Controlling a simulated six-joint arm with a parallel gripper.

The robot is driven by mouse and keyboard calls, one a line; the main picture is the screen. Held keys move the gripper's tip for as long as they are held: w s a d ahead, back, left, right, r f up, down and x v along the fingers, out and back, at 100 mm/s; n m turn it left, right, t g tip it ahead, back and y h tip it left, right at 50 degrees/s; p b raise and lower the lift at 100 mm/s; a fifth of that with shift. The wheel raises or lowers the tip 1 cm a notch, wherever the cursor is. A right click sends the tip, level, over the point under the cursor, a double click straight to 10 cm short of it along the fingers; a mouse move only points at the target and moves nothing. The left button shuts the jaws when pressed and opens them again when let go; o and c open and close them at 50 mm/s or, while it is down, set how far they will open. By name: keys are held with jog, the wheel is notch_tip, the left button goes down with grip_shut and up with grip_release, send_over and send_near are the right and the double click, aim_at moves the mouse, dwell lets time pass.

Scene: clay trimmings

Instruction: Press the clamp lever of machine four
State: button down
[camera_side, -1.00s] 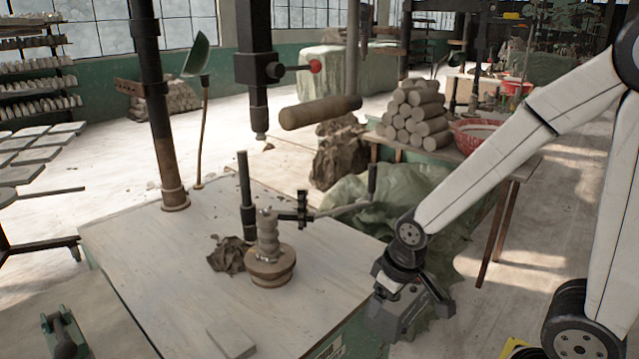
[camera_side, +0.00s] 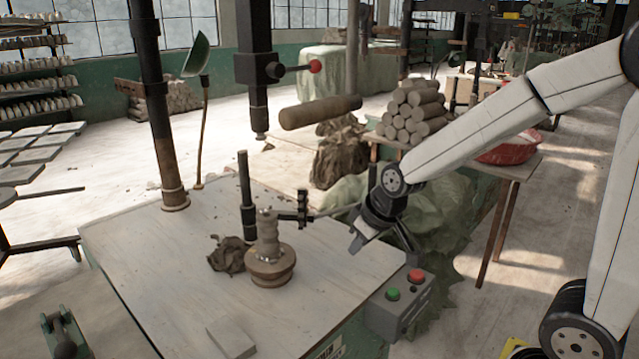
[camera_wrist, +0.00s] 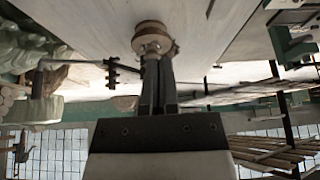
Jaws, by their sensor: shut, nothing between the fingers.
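The clamp lever (camera_side: 333,212) is a thin rod running right from a dark clamp bracket (camera_side: 302,207) on the wooden work table (camera_side: 180,285). I cannot read a machine number.
A ridged clay piece (camera_side: 268,240) stands on a round base beside a dark post (camera_side: 246,195). Clay trimmings (camera_side: 228,256) lie to its left. A control box (camera_side: 380,315) with red and green buttons is at the table's right edge. A press head (camera_side: 258,75) hangs above.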

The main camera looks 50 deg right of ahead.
jog(key=w+d+r+n+t, duration=0.1)
jog(key=w+d+r+t, duration=0.3)
jog(key=r, duration=0.5)
jog(key=w+d+r+t, duration=0.1)
jog(key=w+d+r, duration=0.2)
jog(key=w+r, duration=0.45)
jog(key=d+r+n+t+h, duration=0.1)
jog(key=d+r+t, duration=0.1)
jog(key=r, duration=0.8)
jog(key=d+r+t, duration=0.2)
jog(key=d+r, duration=0.1)
jog(key=r, duration=0.8)
jog(key=shift+d+n+t+h, duration=0.35)
jog(key=shift+n+t+h, duration=0.05)
send_near(299, 68)
jog(key=shift+w+d+r, duration=1.65)
jog(key=shift+w+d, duration=0.5)
jog(key=shift+w, duration=0.15)
jog(key=shift+w+d+f, duration=0.3)
jog(key=shift+w+f, duration=0.25)
jog(key=shift+f, duration=0.3)
jog(key=shift+w+d+f, duration=0.3)
jog(key=shift+w+f, duration=0.25)
jog(key=shift+f, duration=0.3)
